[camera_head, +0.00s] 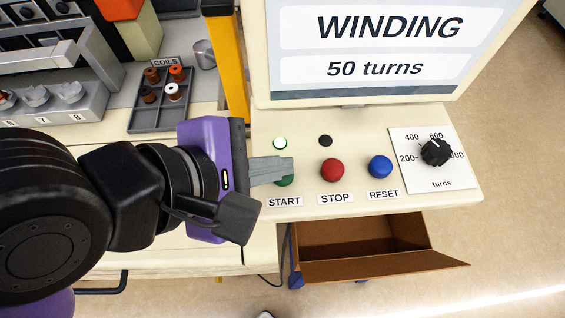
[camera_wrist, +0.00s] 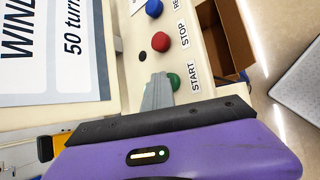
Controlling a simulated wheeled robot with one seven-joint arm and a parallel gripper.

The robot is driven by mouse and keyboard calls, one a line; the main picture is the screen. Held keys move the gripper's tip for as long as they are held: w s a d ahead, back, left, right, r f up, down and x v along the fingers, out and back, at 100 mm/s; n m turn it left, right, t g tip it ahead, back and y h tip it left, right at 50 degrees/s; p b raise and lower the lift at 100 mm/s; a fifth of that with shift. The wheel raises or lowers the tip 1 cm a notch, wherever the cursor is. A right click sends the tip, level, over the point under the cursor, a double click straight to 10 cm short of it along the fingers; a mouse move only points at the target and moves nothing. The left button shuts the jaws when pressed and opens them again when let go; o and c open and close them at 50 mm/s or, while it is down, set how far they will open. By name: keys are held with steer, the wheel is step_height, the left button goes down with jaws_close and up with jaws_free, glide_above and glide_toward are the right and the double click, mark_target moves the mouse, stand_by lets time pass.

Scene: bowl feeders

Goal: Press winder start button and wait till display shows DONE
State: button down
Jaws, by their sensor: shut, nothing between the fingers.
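The winder's display (camera_head: 390,45) reads "WINDING" and "50 turns"; part of it shows in the wrist view (camera_wrist: 60,50). The green START button (camera_head: 286,181) is mostly hidden behind my gripper's fingers in the head view; it also shows in the wrist view (camera_wrist: 174,81). The small lamp (camera_head: 280,143) above START is lit green-white. My gripper (camera_head: 292,166) is shut and empty, its fingertips over or right beside the START button. I cannot tell whether they touch it.
The red STOP button (camera_head: 332,169), blue RESET button (camera_head: 380,167) and black turns knob (camera_head: 436,152) sit right of START. A dark lamp (camera_head: 325,140) is above STOP. An open brown box (camera_head: 380,262) is below the panel. A coils tray (camera_head: 165,108) stands at left.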

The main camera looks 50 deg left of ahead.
steer(key=shift+r+p, duration=1.05)
steer(key=shift+r, duration=0.05)
step_height(320, 180, up, 5)
steer(key=p, duration=0.5)
stand_by(0.5)
